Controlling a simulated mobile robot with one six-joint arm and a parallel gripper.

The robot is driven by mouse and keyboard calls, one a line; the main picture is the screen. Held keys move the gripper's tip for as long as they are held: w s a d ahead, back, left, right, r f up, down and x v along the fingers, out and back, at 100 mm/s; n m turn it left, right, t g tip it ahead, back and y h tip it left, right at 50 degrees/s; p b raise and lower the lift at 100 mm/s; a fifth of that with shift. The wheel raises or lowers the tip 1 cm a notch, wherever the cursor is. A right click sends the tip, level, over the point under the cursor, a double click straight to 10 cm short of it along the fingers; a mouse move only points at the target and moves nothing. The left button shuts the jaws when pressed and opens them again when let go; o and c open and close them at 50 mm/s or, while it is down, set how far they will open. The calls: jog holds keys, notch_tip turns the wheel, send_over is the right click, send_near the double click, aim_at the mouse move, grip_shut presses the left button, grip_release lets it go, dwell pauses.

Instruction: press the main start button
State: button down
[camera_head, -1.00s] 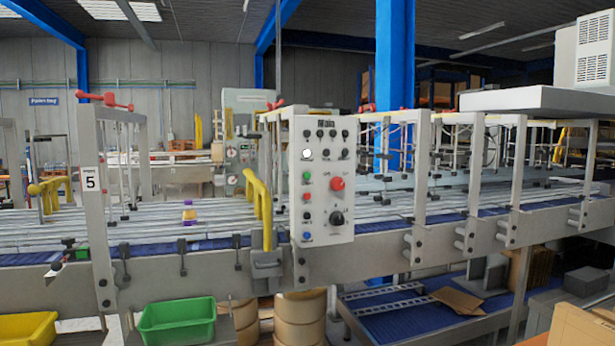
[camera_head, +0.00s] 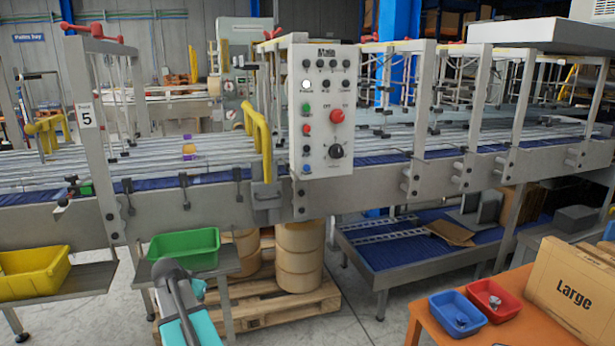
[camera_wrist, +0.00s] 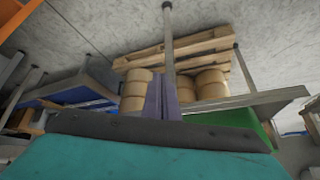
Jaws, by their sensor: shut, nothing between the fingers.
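A white control panel (camera_head: 320,185) headed "Main" stands upright at the front of the conveyor in the head view. Its left column has a white button (camera_head: 306,85), a green button (camera_head: 306,107), a red button (camera_head: 306,130), a black one and a blue one. Their small labels are unreadable, so I cannot tell which is marked start. My arm shows low in the head view, left of and below the panel. In the wrist view my gripper (camera_wrist: 163,85) is shut and empty, its fingers together, and the panel is out of sight.
A large red mushroom button (camera_head: 337,116) and black rotary knob (camera_head: 337,151) sit right of the column. A yellow rail (camera_head: 262,140) stands just left of the panel. A green bin (camera_head: 183,248) is near my arm. An orange table (camera_head: 440,325) stands front right.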

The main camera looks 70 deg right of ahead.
aim_at(308, 109)
jog(key=s+d+r+m+h, duration=0.2)
jog(key=s+d+r, duration=0.3)
jog(key=r, duration=0.4)
jog(key=s+d+r+m+h, duration=0.1)
jog(key=s+d+r+m, duration=0.15)
jog(key=d+r, duration=0.65)
jog(key=s+d+r+m+h, duration=0.25)
jog(key=s+d+r, duration=0.2)
jog(key=r, duration=0.55)
jog(key=s+d+r+m+g+h, duration=0.1)
jog(key=s+d+r+m, duration=0.1)
jog(key=s+r, duration=0.4)
jog(key=s+d+r+m+g+h+p, duration=0.1)
jog(key=s+r, duration=0.5)
jog(key=r, duration=0.6)
jog(key=s+d+r+m+g+h, duration=0.1)
jog(key=s+d+r+m, duration=0.2)
jog(key=s+r, duration=0.4)
notch_tip(308, 109, up, 3)
jog(key=shift+d+r+m, duration=0.1)
jog(key=shift+d+m, duration=0.3)
jog(key=shift+m, duration=0.3)
jog(key=shift+w+h, duration=0.1)
jog(key=shift+h, duration=0.15)
